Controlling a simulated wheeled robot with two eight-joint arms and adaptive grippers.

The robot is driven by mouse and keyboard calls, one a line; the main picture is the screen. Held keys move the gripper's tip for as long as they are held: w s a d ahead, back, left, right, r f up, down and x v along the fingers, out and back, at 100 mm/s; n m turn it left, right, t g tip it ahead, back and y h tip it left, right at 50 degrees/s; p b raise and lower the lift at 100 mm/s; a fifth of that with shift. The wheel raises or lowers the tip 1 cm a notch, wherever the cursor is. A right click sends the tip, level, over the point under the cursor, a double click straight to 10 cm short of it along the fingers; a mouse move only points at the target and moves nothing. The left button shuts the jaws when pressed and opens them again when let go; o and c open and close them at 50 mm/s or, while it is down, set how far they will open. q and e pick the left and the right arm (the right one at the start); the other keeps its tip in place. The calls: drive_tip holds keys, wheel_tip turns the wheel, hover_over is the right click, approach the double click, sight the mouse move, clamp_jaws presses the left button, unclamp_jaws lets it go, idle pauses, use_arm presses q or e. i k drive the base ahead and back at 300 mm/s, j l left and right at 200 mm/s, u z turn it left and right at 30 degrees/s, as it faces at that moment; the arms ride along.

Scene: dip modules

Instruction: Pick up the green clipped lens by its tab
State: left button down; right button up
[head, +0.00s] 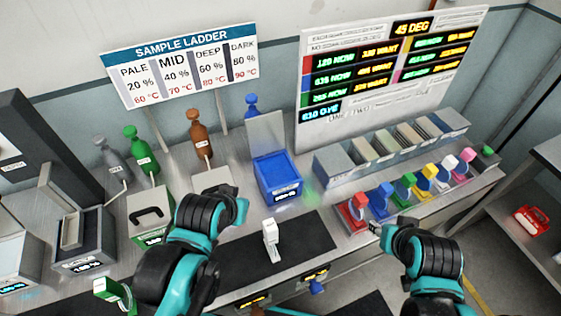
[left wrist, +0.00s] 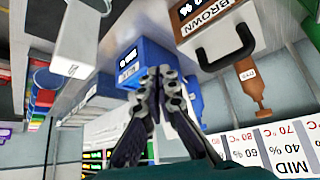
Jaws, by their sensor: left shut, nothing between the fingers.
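A green clip-like piece (head: 403,186), which may be the clipped lens, stands in the row of coloured pieces at the right. Another green piece with a pale top (head: 113,291) is at the lower left, partly cut off by my arm; I cannot tell which is the lens. My left gripper (head: 240,205) is over the bench, left of the black mat, away from both. In the left wrist view its fingers (left wrist: 163,75) are shut and empty, in front of a blue box. My right gripper (head: 376,229) is near the red piece; its finger opening is too small to tell.
A white piece (head: 270,240) stands on the black mat (head: 300,232). A blue box (head: 277,180) is behind it. A grey slotted rack (head: 330,172) stands behind the coloured row.

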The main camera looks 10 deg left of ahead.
sight(104, 286)
drive_tip(key=k+j+u, duration=0.15)
drive_tip(key=k+u, duration=0.2)
drive_tip(key=k, duration=0.3)
drive_tip(key=l+u, duration=0.15)
drive_tip(key=u, duration=0.3)
drive_tip(key=l+u, duration=0.15)
drive_tip(key=u, duration=0.3)
drive_tip(key=k+l+u, duration=0.15)
drive_tip(key=u, duration=0.3)
drive_tip(key=k+l+u, duration=0.1)
drive_tip(key=u, duration=0.3)
drive_tip(key=i, duration=0.45)
